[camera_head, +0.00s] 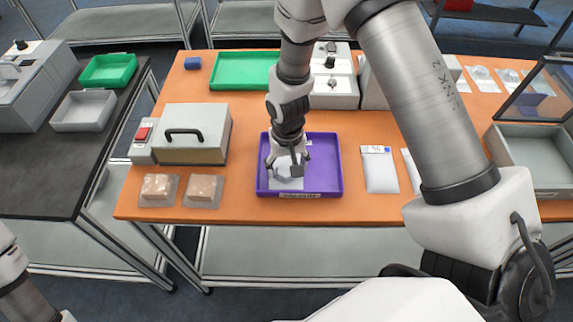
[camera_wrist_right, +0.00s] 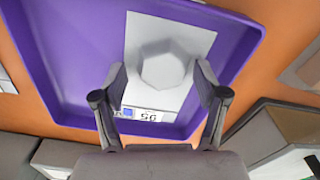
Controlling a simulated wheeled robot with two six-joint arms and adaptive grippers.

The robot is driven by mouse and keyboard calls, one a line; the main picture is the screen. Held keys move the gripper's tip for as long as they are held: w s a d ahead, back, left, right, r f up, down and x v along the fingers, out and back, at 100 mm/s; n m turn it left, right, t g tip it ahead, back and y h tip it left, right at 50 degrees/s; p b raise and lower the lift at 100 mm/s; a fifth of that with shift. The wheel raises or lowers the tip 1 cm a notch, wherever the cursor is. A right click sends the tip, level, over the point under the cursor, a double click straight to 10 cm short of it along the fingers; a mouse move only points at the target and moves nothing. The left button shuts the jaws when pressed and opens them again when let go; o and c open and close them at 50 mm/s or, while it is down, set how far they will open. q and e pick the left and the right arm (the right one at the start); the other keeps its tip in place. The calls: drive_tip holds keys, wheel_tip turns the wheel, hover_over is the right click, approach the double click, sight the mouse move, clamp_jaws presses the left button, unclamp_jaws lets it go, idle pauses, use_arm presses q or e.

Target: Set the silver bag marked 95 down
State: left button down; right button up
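The silver bag (camera_head: 284,183) lies in the purple tray (camera_head: 328,180), on the orange table. In the right wrist view the bag (camera_wrist_right: 155,33) shows a raised eight-sided middle and a label near its lower end that reads 95 upside down. My right gripper (camera_head: 288,160) is over the tray. In the wrist view its fingers (camera_wrist_right: 161,76) stand apart on either side of the raised middle, with a gap visible on each side. The arm hides part of the bag in the head view. My left gripper is out of view; only arm parts show at the lower left.
Another silver bag (camera_head: 380,173) lies right of the tray. Two bags with tan contents (camera_head: 157,187) lie at the front left, before a grey box with a handle (camera_head: 195,125). A green tray (camera_head: 240,70) is behind. A grey bin (camera_head: 535,160) stands at right.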

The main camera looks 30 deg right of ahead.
sight(287, 169)
wheel_tip(287, 169, up, 12)
drive_tip(key=b, duration=0.2)
idle(0.4)
